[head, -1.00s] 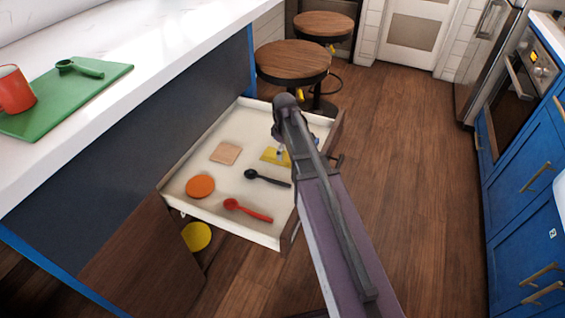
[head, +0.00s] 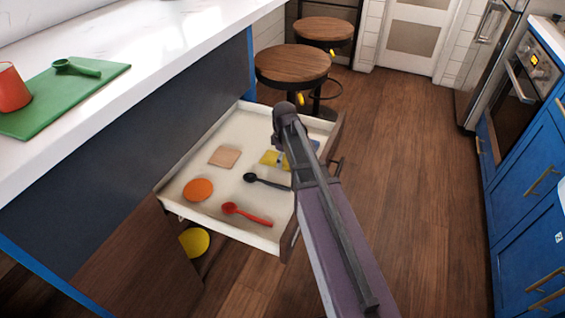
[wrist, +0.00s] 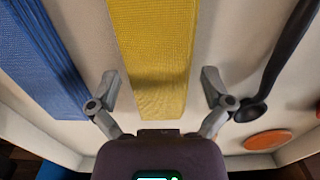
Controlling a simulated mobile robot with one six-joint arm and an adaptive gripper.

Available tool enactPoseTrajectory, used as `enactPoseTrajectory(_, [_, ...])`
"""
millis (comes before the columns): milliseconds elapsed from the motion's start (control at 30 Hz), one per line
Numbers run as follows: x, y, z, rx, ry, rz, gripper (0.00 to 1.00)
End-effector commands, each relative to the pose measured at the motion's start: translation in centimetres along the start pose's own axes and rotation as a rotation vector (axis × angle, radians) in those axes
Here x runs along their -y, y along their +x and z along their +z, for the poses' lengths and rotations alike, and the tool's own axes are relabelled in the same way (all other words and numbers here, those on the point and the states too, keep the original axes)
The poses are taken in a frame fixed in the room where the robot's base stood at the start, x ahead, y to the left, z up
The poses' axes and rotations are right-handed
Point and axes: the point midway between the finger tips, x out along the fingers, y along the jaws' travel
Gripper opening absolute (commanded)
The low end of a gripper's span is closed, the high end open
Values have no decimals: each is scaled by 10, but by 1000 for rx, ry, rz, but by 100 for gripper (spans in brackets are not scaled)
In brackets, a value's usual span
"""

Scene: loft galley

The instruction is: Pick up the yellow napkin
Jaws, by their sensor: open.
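The yellow napkin (wrist: 152,60) lies flat in the open drawer, a long folded strip in the wrist view. In the head view the napkin (head: 269,158) shows only in part, behind my arm. My gripper (wrist: 160,90) is open, with one finger on each side of the napkin near its lower end. Both fingers are apart from the cloth's edges. How far the fingertips are above the drawer floor I cannot tell. In the head view the arm hides most of the gripper.
A blue cloth (wrist: 45,60) lies left of the napkin in the wrist view, a black spoon (wrist: 285,60) right. The drawer (head: 225,226) also holds a red spoon (head: 246,214), an orange disc (head: 198,190) and a tan square (head: 224,156). Stools (head: 292,62) stand behind.

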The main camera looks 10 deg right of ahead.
Motion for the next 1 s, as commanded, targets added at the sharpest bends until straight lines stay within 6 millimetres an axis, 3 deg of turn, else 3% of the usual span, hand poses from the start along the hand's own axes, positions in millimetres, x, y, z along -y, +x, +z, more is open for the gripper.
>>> enactPoseTrajectory(33, [0,0,0,0,0,0,94])
enactPoseTrajectory(200, [0,0,0,0,0,0,44])
enactPoseTrajectory(233, [0,0,0,0,0,0,38])
enactPoseTrajectory(667, [0,-2,0,0,-1,0,38])
enactPoseTrajectory(1000, [0,-21,0,0,-1,0,38])
